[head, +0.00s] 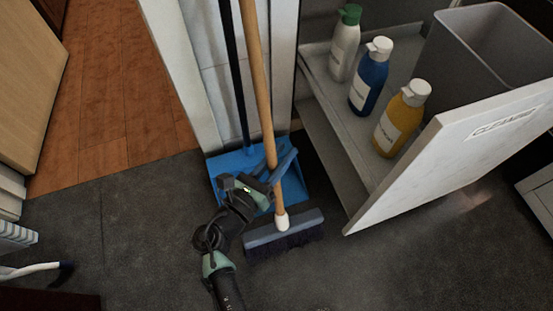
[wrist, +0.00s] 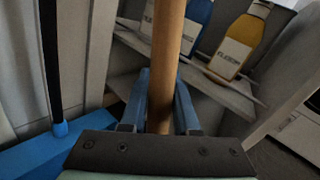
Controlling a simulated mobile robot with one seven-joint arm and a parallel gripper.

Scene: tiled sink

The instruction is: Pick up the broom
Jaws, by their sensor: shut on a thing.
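The broom has a long wooden handle (head: 256,80) and a dark bristled head with a grey-blue top (head: 284,232). It stands upright and slightly tilted, its bristles down at the dark floor. My gripper (head: 284,165) is shut on the lower part of the handle, a little above the broom head. In the wrist view, the handle (wrist: 165,70) runs between the two blue fingers of my gripper (wrist: 160,95). The broom head is out of sight in the wrist view.
A blue dustpan (head: 228,165) with a black handle stands behind the broom against the white wall panel. At right is an open pull-out drawer (head: 440,160) holding a green-capped bottle (head: 345,45), a blue bottle (head: 370,78), a yellow bottle (head: 402,118) and a grey bin (head: 485,50).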

